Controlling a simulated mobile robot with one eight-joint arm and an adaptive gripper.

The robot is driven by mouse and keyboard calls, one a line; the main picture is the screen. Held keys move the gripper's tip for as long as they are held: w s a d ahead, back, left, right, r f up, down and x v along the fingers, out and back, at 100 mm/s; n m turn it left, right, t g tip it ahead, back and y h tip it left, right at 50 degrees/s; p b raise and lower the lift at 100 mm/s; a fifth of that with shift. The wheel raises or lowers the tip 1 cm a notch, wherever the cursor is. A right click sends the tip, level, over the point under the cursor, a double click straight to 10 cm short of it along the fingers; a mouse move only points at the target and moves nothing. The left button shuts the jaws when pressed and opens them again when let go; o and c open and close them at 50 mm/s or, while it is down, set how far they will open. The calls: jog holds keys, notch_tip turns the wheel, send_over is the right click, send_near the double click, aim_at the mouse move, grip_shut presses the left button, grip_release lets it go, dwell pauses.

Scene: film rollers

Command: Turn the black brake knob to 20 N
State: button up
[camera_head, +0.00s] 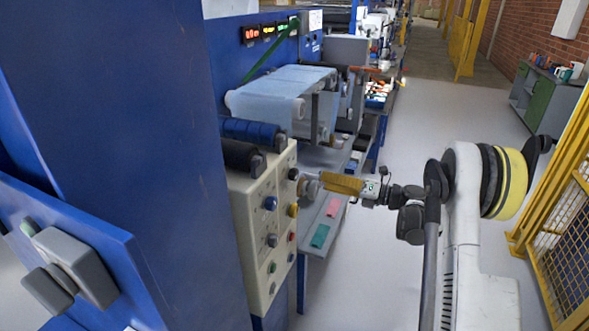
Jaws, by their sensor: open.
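A cream control panel (256,240) stands on the side of the blue machine, with several knobs and buttons on its face. A black knob (293,174) sits near the panel's upper right edge; I take it to be the brake knob. Its scale and setting are too small to read. My gripper (310,185) reaches in from the right, its yellow-orange fingers pointing left at the panel. It is open, with its grey tips close beside the black knob. I cannot tell whether they touch it.
A blue knob (270,203), a yellow knob (292,210) and other controls sit close by. Dark and blue rollers (250,131) lie above the panel. A low shelf with pink and green pads (320,236) is below my gripper. A yellow fence (560,225) stands right.

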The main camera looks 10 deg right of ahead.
aim_at(298, 175)
jog(key=b+x, duration=0.2)
jog(key=x, duration=0.8)
jog(key=shift+a, duration=0.25)
jog(key=shift+r, duration=0.1)
jog(key=c, duration=1.2)
